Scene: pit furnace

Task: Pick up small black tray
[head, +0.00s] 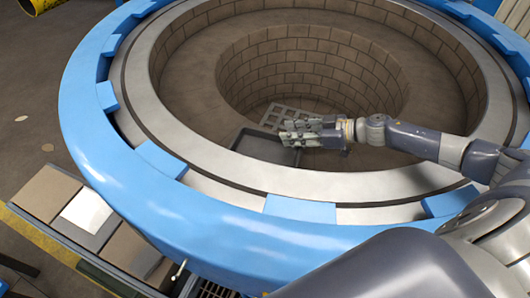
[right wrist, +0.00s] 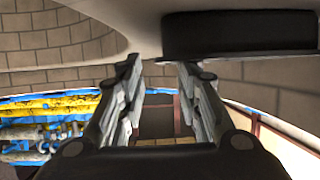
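The small black tray (head: 262,147) is a shallow dark tray with a raised rim. In the head view it lies inside the round brick pit, near the front inner edge. My right gripper (head: 284,134) comes in from the right, and its fingers overlap the tray's right part in the picture. That part of the tray is hidden. In the right wrist view the right gripper's fingers (right wrist: 162,95) stand apart with nothing between them. A dark slab (right wrist: 240,35) at the top of that view may be the tray; I cannot be sure. My left gripper is not in view.
The blue furnace ring (head: 190,225) and its grey inner rim surround the pit. A grey grid plate (head: 285,114) lies behind the tray. The deep brick shaft (head: 300,65) opens farther back. Square tiles (head: 87,211) sit outside the ring at the lower left.

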